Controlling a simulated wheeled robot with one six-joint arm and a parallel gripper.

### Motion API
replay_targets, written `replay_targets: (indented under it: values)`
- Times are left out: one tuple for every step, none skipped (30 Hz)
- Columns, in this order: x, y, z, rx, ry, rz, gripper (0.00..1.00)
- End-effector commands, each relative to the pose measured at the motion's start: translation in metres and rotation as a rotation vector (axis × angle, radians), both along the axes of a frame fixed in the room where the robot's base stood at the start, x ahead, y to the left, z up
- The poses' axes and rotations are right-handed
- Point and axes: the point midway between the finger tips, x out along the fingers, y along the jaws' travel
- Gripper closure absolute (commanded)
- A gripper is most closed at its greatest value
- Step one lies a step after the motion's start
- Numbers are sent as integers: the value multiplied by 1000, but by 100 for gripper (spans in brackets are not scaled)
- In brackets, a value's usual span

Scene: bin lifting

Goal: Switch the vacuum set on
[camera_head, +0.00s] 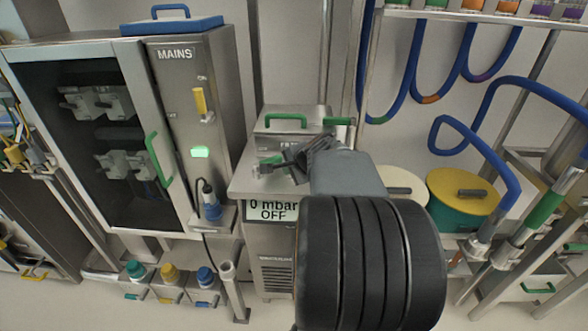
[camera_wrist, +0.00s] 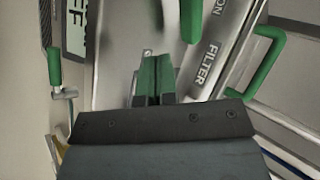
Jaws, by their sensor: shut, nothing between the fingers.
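The vacuum set (camera_head: 270,245) is a grey metal cabinet below and behind my gripper. Its display (camera_head: 272,210) reads "0 mbar OFF"; part of it also shows in the wrist view (camera_wrist: 75,30). A green lever-like part (camera_wrist: 191,18) stands by a label ending in "ON" at the top of the wrist view, cut off by the frame. My gripper (camera_head: 264,167) is over the cabinet's top. In the wrist view, its green-padded fingers (camera_wrist: 154,72) are shut and empty, below the green part in the picture. Whether they touch anything is unclear.
A box labelled FILTER (camera_wrist: 207,64) with a green handle (camera_wrist: 265,60) is close beside the fingers. A tall MAINS cabinet (camera_head: 190,100) stands to the left. Green and cream drums (camera_head: 462,200) and blue hoses (camera_head: 480,75) are on the right.

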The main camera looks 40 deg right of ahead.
Motion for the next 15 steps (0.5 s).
replay_targets:
  values:
    - [7, 0, -9, 3, 3, 3, 100]
    - [12, 0, -13, 2, 2, 3, 100]
    - [17, -1, -18, 2, 3, 2, 100]
    - [20, -2, -21, 2, 3, 2, 100]
    - [24, -2, -25, 2, 2, 1, 100]
    - [28, -2, -29, 1, 2, 2, 100]
    - [33, -3, -25, 0, 1, 3, 100]
    - [38, -3, -24, 0, 1, 3, 100]
    - [43, -4, -24, -1, 1, 3, 100]
    - [46, -4, -24, -1, 1, 3, 100]
    - [49, -4, -24, -1, 1, 3, 100]
    - [53, -5, -24, -1, 1, 3, 100]
    - [55, -5, -24, -1, 1, 1, 100]
    - [57, -6, -24, -1, 1, 1, 100]
    - [60, -6, -24, -1, 2, 1, 100]
